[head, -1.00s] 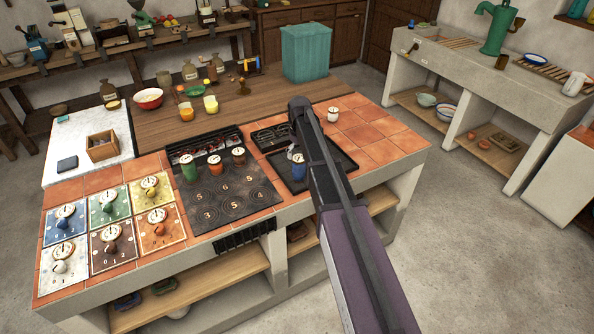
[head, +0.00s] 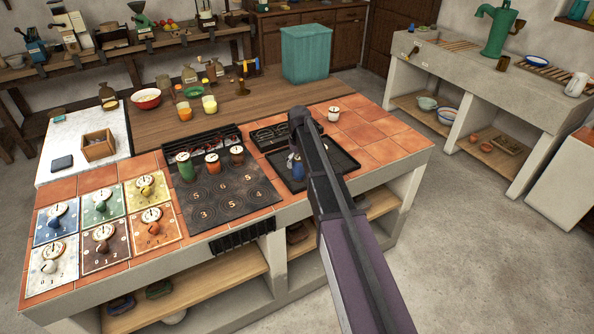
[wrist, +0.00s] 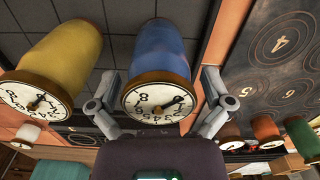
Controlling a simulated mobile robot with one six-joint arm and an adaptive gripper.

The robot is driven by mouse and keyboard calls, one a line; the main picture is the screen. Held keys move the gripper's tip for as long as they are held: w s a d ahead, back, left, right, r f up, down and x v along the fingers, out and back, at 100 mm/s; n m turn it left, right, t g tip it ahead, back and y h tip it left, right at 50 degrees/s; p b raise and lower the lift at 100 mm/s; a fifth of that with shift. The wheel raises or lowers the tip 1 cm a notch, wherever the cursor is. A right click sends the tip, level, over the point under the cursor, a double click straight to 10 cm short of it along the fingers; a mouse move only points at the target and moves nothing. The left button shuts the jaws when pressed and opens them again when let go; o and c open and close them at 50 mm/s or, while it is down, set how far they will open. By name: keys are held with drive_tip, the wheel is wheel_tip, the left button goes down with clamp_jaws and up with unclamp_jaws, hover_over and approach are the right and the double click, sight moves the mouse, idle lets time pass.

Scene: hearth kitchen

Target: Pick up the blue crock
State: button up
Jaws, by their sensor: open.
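The blue crock (head: 298,169) stands on the dark tray (head: 343,160) right of the stove in the head view, partly hidden by my arm. In the wrist view the blue crock (wrist: 160,57) has a white numbered dial and lies between the two fingers of my gripper (wrist: 159,85). The fingers are apart, one on each side of it; I cannot tell whether either touches it. A yellow crock (wrist: 66,55) stands close beside the left finger in the wrist view. My arm hides it in the head view.
Green (head: 185,167), red-orange (head: 212,162) and brown (head: 237,156) crocks stand on the black stove (head: 232,200) to the left. A white crock (head: 333,114) stands on the tiles behind the tray. Bare tiles (head: 385,150) lie to the right.

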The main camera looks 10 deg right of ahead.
idle(0.4)
drive_tip(key=c, duration=1.2)
drive_tip(key=shift+r, duration=0.25)
wheel_tip(320, 180, up, 3)
drive_tip(key=p, duration=0.3)
drive_tip(key=s+d+r+p, duration=0.1)
drive_tip(key=s+p, duration=0.1)
drive_tip(key=s, duration=1.4)
drive_tip(key=shift+r, duration=0.3)
